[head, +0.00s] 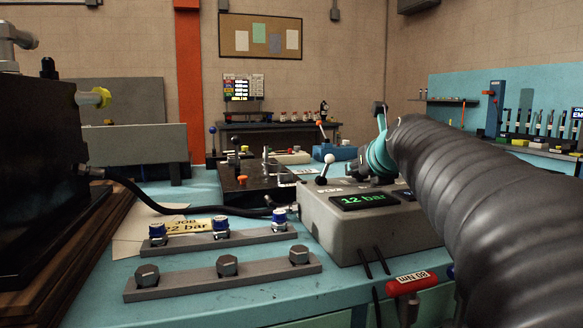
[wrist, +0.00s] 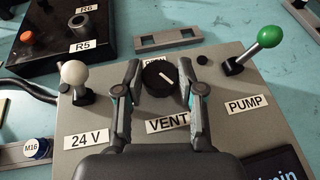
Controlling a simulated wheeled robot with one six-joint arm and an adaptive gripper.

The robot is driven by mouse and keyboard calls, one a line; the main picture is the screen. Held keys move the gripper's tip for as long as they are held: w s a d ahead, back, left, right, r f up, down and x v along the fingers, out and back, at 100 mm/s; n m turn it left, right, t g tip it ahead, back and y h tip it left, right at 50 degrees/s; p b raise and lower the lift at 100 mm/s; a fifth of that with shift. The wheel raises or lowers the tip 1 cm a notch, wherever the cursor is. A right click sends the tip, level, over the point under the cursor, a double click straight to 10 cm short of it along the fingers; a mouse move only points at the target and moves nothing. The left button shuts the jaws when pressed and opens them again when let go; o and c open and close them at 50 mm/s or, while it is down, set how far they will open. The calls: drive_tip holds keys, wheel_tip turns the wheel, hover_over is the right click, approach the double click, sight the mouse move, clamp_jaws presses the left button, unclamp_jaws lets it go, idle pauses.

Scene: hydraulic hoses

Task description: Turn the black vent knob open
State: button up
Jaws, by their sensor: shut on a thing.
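The black vent knob (wrist: 159,78) sits on the grey pump box (head: 345,217), behind the VENT label (wrist: 168,124). It is round, with a short white mark slanting across its top. A label behind it, partly hidden, seems to read OPEN. My gripper (wrist: 160,84) is shut on the knob, one finger on its left side and one on its right. In the head view my gripper (head: 380,160) is over the far part of the box, and my arm and fingers hide the knob. The box display (head: 364,201) reads 12 bar.
A white-balled lever (wrist: 75,75) marked 24 V stands close left of my gripper. A green-balled PUMP lever (wrist: 262,42) stands to the right. A black hose (head: 150,203) runs to the box. Bolt rails (head: 215,278) and a red-handled tool (head: 412,283) lie in front.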

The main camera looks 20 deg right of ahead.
drive_tip(key=shift+m+h, duration=0.5)
idle(0.3)
drive_tip(key=o, duration=1.1)
drive_tip(key=shift+o, duration=0.2)
drive_tip(key=v, duration=1.2)
drive_tip(key=shift+r, duration=0.1)
drive_tip(key=shift+w, duration=0.1)
